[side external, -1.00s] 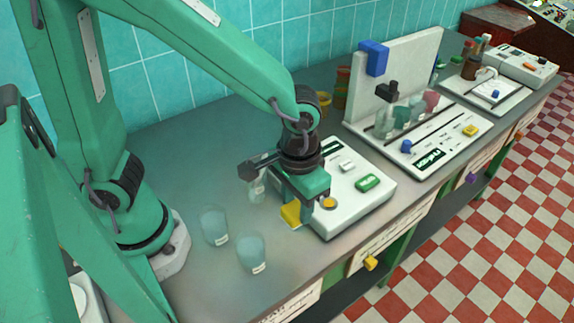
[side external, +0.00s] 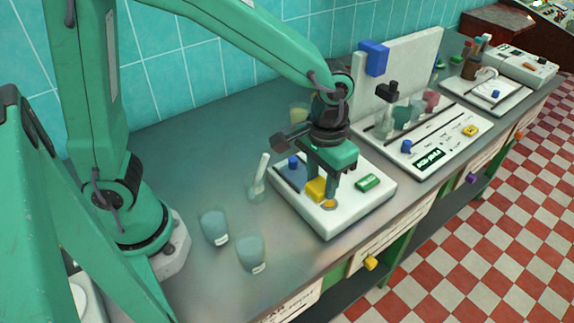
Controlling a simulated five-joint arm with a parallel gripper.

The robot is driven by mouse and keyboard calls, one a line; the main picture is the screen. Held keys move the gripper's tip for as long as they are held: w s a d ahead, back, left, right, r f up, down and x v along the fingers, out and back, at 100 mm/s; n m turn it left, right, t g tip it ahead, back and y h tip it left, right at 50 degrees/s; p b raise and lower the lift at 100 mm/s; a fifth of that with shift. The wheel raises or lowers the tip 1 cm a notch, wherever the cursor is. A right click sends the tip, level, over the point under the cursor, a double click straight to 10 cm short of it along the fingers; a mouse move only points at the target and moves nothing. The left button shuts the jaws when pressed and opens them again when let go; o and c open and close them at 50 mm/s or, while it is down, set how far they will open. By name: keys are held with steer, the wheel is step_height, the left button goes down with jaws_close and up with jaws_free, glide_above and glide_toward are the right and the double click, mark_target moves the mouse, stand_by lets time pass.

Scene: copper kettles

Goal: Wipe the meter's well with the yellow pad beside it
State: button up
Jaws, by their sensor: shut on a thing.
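The white meter (side external: 337,222) sits on the grey bench, with a green label or display (side external: 368,182) on its right side and a blue knob (side external: 293,162) at its back left. My gripper (side external: 322,186) is over the left half of the meter, fingers pointing down. It is shut on the yellow pad (side external: 315,189), which is at or just above the meter's top; I cannot tell if they touch. A small round amber spot (side external: 329,204) is just in front of the pad. The well is not clearly visible; the gripper and pad may hide it.
Two clear beakers (side external: 250,252) stand left of the meter, near the bench front. A small glass with a white stick (side external: 259,178) stands close to the meter's left edge. A larger white apparatus (side external: 440,140) with an upright panel is behind right. Bare bench lies at back left.

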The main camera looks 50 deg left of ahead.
steer(key=w, duration=0.1)
steer(key=w+a+r, duration=0.1)
steer(key=w, duration=0.3)
steer(key=shift+a+r, duration=0.2)
steer(key=shift+s+f, duration=0.1)
steer(key=shift+f, duration=2.35)
steer(key=shift+r, duration=0.1)
steer(key=r, duration=0.1)
steer(key=a+r, duration=0.1)
steer(key=r, duration=0.1)
steer(key=shift+a+r, duration=0.3)
steer(key=shift+r, duration=0.05)
steer(key=shift+f, duration=0.1)
